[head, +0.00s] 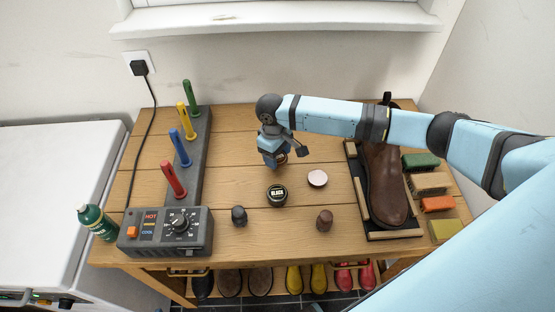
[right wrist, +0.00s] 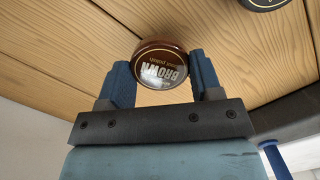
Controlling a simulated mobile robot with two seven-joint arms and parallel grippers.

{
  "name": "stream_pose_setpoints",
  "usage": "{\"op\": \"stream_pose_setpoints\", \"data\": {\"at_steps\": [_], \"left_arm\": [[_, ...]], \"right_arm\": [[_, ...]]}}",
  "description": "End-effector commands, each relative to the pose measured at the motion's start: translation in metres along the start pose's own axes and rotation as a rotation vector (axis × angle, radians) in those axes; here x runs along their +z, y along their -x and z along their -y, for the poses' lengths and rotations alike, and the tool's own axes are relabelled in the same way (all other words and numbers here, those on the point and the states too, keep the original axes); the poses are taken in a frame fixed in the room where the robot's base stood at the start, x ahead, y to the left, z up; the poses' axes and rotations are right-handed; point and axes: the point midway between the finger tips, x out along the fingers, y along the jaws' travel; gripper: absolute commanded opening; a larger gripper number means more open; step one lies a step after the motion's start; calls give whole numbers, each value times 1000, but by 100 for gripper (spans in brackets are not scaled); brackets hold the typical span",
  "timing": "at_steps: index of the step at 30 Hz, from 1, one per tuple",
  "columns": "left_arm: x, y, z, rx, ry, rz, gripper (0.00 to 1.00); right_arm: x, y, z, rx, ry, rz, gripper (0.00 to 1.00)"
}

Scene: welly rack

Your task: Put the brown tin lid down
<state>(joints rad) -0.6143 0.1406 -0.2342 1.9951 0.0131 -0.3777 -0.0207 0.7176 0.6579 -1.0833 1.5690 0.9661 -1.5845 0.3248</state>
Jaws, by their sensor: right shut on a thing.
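My right gripper (head: 277,157) is over the middle of the table, behind the black tin. In the right wrist view, the two blue fingers of the gripper (right wrist: 161,78) are shut on the round brown tin lid (right wrist: 160,62), with its "BROWN" label showing. The lid is close to the wooden table top; I cannot tell whether it touches. In the head view the lid is mostly hidden by the gripper. An open tin with a pale pinkish top (head: 318,178) stands to the right and front of the gripper. My left gripper is not in view.
The closed black tin (head: 277,195) and two dark knobbed things (head: 239,216) (head: 324,220) stand in front. A brown boot (head: 385,185) lies in a tray on the right, beside coloured blocks (head: 437,203). A heater rack (head: 165,232) stands left. Table is bare left of the gripper.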

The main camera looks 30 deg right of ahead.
Motion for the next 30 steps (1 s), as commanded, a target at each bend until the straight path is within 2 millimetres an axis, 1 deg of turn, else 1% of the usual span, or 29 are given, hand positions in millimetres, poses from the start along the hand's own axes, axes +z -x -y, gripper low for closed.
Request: {"op": "stream_pose_setpoints", "data": {"at_steps": [1,3,6,16,17,18,20,27,30], "left_arm": [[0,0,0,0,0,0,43],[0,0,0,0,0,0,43],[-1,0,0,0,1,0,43],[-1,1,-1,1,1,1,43],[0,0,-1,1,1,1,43],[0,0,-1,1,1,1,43],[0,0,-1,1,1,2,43],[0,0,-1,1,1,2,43],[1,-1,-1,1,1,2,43]], "right_arm": [[0,-9,1,-1,0,4,37],[-2,-20,1,-2,0,3,37],[-3,-28,1,-1,1,1,37],[-4,-31,0,0,1,1,37],[-4,-31,0,0,1,1,61],[-4,-31,0,0,1,0,70],[-4,-31,0,0,1,0,84],[-4,-31,0,0,1,1,85],[-3,-28,0,0,1,0,85]]}}
